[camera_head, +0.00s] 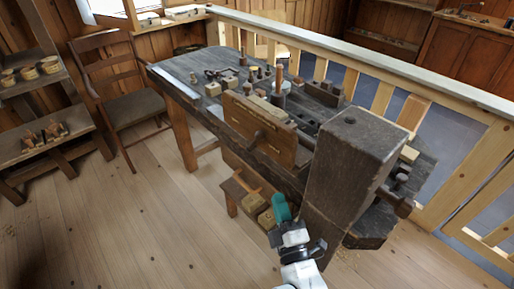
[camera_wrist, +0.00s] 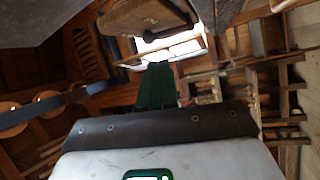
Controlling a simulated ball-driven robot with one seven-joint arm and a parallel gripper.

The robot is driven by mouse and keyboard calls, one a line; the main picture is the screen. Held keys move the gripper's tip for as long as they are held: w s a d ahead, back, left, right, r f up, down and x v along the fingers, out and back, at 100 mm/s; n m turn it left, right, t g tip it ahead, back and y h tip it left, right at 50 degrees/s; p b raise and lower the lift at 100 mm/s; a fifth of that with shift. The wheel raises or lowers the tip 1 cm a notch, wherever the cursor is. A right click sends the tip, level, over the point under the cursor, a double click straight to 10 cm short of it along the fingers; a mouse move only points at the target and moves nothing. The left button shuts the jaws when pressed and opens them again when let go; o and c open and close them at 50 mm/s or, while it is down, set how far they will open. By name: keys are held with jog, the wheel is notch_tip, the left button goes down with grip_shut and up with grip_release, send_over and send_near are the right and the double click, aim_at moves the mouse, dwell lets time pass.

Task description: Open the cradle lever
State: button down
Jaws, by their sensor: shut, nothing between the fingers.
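My gripper (camera_head: 281,207) shows as a teal tip in the head view, low in front of the workbench and just left of the thick wooden post (camera_head: 352,150). In the wrist view its green fingers (camera_wrist: 157,86) are together with nothing between them. I cannot say for sure which part is the cradle lever. A wooden front jaw (camera_head: 270,142) with a short dark screw or handle (camera_head: 256,137) is on the bench's near side, above and left of my gripper. In the wrist view a brown wooden block (camera_wrist: 145,14) hangs close above the fingers.
The dark workbench (camera_head: 178,72) carries several small blocks and turned pieces. A low stool (camera_head: 233,190) with wooden pieces stands beside my gripper. A chair (camera_head: 128,103) and a shelf with spools (camera_head: 45,135) are at left. The railing (camera_head: 300,38) runs behind. Floor at left is clear.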

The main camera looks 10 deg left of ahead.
aim_at(260, 140)
jog(key=shift+a+r+t, duration=0.5)
jog(key=shift+a+r, duration=0.15)
jog(key=shift+r, duration=0.05)
jog(key=x, duration=1.4)
jog(key=shift+b, duration=0.4)
jog(key=shift+r+n, duration=0.2)
jog(key=shift+n, duration=0.1)
